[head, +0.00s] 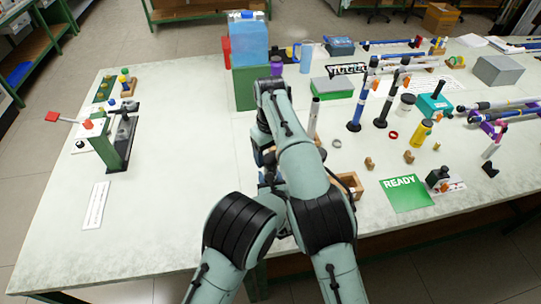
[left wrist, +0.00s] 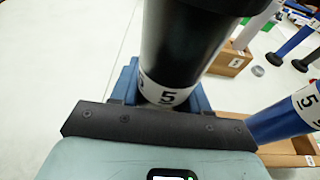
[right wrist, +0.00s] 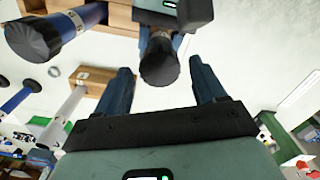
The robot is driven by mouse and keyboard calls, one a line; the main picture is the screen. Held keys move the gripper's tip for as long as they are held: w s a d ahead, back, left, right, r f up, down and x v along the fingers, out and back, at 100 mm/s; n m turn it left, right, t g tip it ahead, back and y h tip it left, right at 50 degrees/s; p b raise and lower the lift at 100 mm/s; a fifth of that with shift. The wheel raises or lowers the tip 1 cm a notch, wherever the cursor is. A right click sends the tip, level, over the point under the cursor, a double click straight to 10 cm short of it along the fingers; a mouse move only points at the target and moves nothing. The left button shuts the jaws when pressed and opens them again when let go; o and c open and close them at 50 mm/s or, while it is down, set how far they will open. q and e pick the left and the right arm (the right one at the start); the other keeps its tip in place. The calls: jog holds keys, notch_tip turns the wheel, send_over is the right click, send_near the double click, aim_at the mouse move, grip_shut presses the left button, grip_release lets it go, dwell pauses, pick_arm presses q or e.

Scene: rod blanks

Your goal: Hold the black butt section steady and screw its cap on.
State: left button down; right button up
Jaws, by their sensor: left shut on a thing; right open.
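The black butt section (left wrist: 185,45) stands close in front of the left wrist camera, with a white band marked 5 (left wrist: 167,97) low on it. My left gripper (left wrist: 165,82) is shut on it around that band. In the right wrist view its round black end (right wrist: 158,65) faces the camera, held by the left gripper (right wrist: 160,30). I cannot tell whether that end is the cap; no separate loose cap can be made out. My right gripper (right wrist: 160,75) is open and empty, its fingers apart, with the black end beyond the gap. In the head view my arms hide the held section.
A dark blue tube with a black end (right wrist: 35,38) leans beside the held section, near a wooden box (head: 347,185). A wooden block with a pale tube (right wrist: 90,88) stands nearby. Blue-and-black rods (head: 357,95) stand farther right. A green READY card (head: 403,193) lies right. The table's left middle is clear.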

jog(key=shift+f, duration=0.65)
jog(key=c, duration=1.1)
jog(key=o, duration=1.2)
jog(key=shift+o, duration=0.2)
jog(key=shift+r, duration=0.1)
jog(key=shift+r, duration=3.65)
